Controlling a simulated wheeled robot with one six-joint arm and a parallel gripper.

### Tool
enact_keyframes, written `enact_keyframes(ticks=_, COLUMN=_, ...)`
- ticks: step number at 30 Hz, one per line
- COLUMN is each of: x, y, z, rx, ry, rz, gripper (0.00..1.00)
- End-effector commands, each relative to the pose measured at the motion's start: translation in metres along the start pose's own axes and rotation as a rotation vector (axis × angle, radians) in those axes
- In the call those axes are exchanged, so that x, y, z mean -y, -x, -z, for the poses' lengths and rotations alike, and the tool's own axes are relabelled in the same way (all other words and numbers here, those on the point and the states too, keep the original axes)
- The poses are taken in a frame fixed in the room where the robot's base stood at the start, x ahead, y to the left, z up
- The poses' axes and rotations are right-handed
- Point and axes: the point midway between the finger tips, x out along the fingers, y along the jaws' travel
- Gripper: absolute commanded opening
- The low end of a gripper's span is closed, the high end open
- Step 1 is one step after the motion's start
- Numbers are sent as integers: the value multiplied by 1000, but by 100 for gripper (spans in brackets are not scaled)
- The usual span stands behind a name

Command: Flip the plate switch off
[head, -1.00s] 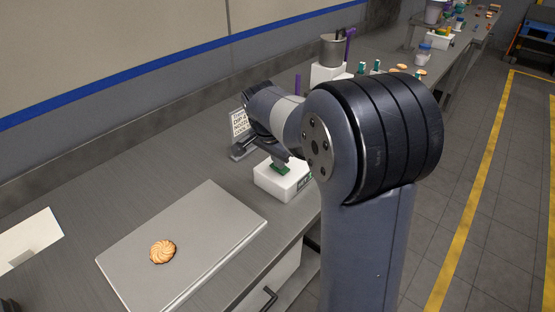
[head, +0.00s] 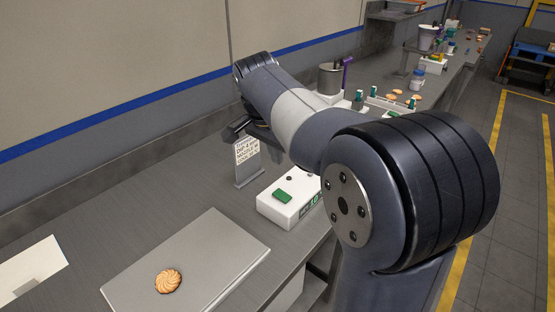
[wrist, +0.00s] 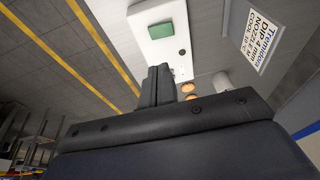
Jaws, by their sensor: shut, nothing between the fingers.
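The plate switch is a green rocker (head: 282,196) on top of a white box (head: 275,211), standing on the bench right of the tray. Green marks show on the box's front side, partly behind my arm. In the wrist view the green rocker (wrist: 160,30) and the white box (wrist: 148,50) are beyond my fingertips. My gripper (head: 230,132) is above the bench, up and left of the box, near the sign and clear of the rocker. Its fingers (wrist: 159,72) are shut together and empty in the wrist view. I cannot tell which way the rocker is tipped.
A printed sign (head: 247,155) stands behind the box, close under my gripper. A grey tray (head: 215,250) bears one biscuit (head: 168,281). A metal pot (head: 329,78) and several biscuits are farther along the bench. Bench between tray and wall is clear.

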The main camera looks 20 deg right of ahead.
Motion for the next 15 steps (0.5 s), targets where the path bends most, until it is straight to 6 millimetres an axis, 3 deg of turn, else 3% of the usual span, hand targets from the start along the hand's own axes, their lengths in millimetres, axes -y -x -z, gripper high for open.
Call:
enact_keyframes(ticks=8, x=1, y=0, z=0, rx=0, ry=0, rz=0, gripper=0)
enact_keyframes(ticks=15, x=14, y=2, z=5, rx=-2, ry=-1, rz=6, gripper=0)
